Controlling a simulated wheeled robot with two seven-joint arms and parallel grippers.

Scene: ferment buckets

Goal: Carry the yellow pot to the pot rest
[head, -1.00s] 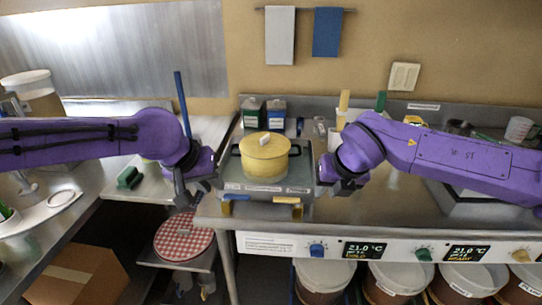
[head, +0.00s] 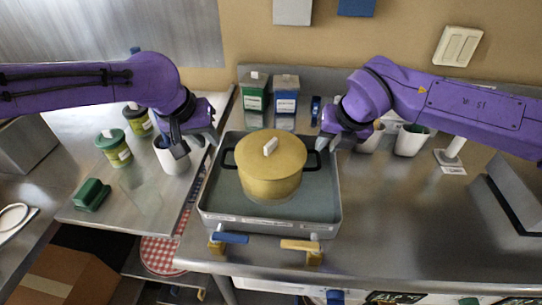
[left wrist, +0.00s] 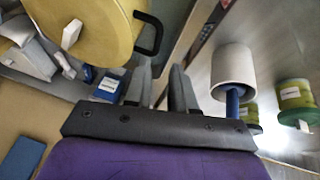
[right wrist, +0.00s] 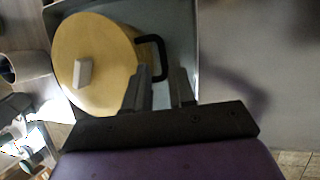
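The yellow pot (head: 272,182) stands upright in a shallow metal basin (head: 270,222). It has a lid with a pale knob and a black handle on each side. My left gripper (head: 197,143) is open and empty, left of the pot's left handle. In the left wrist view the pot (left wrist: 85,30) and its handle are beyond the open fingers (left wrist: 162,68). My right gripper (head: 338,146) is near the right handle. In the right wrist view its fingers (right wrist: 161,74) are apart, with the handle just past them. I cannot tell for certain which thing is the pot rest.
A red checked round thing (head: 158,256) shows low at the left, partly hidden. A white cup (head: 172,158), green-lidded jars (head: 115,150) and a green block (head: 92,194) stand left. Green and blue tins (head: 286,98) stand behind the basin. The counter right of it is mostly clear.

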